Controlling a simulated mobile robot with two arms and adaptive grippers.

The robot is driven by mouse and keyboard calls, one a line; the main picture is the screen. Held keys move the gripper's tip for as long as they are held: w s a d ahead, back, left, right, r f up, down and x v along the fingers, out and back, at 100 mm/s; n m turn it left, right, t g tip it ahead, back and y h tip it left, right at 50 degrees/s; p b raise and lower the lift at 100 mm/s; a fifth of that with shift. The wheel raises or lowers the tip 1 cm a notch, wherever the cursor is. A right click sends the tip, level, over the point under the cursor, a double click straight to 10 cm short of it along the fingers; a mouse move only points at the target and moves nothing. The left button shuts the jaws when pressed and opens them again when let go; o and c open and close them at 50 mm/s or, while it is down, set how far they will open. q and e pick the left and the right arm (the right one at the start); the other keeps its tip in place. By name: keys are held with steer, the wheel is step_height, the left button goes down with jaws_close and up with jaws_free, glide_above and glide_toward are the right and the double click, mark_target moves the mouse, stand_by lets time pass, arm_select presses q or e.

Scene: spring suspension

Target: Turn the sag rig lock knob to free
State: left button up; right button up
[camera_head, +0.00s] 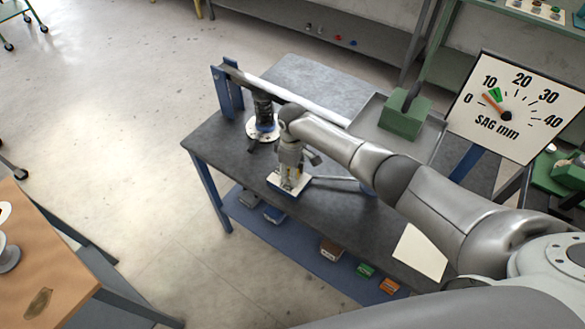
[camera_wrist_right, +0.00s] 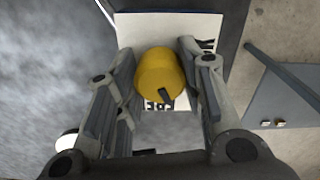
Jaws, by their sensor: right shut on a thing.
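The lock knob (camera_wrist_right: 158,70) is a yellow cylinder with a dark pointer mark on its lower edge in the right wrist view. It stands on a white plate (camera_wrist_right: 130,28) with black lettering, partly hidden by the knob and fingers. In the head view the plate (camera_head: 300,184) sits on a small block at the bench's front edge. My right gripper (camera_head: 289,178) reaches down over it, shut on the knob, with one finger on each side (camera_wrist_right: 158,80). The lettering is too covered to read fully. My left gripper is out of view.
The sag dial (camera_head: 520,105) has an orange needle between 0 and 10, near a green mark. A dark spring unit (camera_head: 264,112) stands under a rail (camera_head: 300,95) behind my right gripper. A green block (camera_head: 404,114) lies at the back. Small boxes sit on the blue lower shelf (camera_head: 300,245).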

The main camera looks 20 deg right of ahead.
steer(key=shift+r+m+p, duration=0.1)
steer(key=shift+m+p, duration=0.7)
steer(key=shift+m, duration=1.5)
steer(key=shift+w, duration=0.1)
steer(key=o, duration=1)
steer(key=shift+o, duration=0.2)
step_height(320, 180, up, 12)
